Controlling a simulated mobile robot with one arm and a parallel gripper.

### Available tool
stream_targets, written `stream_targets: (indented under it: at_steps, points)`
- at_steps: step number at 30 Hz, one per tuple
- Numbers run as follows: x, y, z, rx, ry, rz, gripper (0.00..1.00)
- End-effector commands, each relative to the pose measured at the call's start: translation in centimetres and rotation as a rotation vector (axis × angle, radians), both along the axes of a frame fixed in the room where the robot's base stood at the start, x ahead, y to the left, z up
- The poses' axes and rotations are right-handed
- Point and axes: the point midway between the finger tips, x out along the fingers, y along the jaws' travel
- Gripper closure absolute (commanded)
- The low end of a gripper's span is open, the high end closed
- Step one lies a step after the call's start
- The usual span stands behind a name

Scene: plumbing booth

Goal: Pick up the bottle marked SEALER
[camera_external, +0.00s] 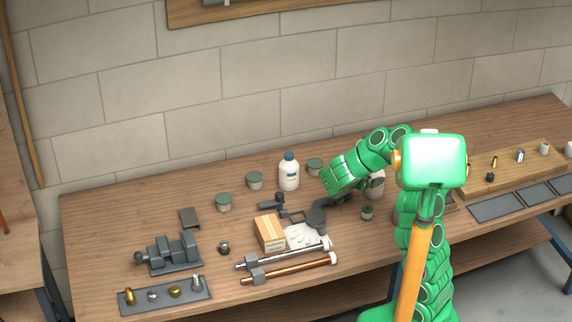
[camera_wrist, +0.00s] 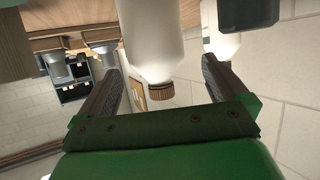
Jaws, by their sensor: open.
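No SEALER lettering can be read in either view. In the wrist view, which is upside down, a white bottle with a brown ribbed cap (camera_wrist: 150,45) shows between the spread fingers of my gripper (camera_wrist: 160,72). The fingers are open, and I see no clear contact. A second pale bottle (camera_wrist: 222,45) is beyond the right finger. In the external view my gripper (camera_external: 345,200) is low over the bench, and a whitish bottle (camera_external: 375,186) is partly hidden behind my arm. A white bottle with a blue cap (camera_external: 289,173) stands upright to the left.
Green-lidded jars (camera_external: 254,180) stand near the blue-capped bottle. A vise (camera_external: 172,254) is on the left, and a wooden board with fittings (camera_external: 520,168) on the right.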

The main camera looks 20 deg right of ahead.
Motion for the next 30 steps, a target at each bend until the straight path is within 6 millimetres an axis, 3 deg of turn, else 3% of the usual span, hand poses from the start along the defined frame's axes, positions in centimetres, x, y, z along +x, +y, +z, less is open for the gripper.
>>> stream_targets:
  at_steps: [8, 16, 25, 30]
  points:
    - [0.5, -1.3, -0.8, -0.001, -0.002, 0.0, 0.0]
    - [1.7, -4.0, -2.3, -0.001, -0.002, 0.0, 0.0]
    - [2.0, -4.4, -2.6, 0.001, -0.001, 0.001, 0.0]
    - [2.0, -4.4, -2.6, 0.001, -0.001, 0.001, 0.26]
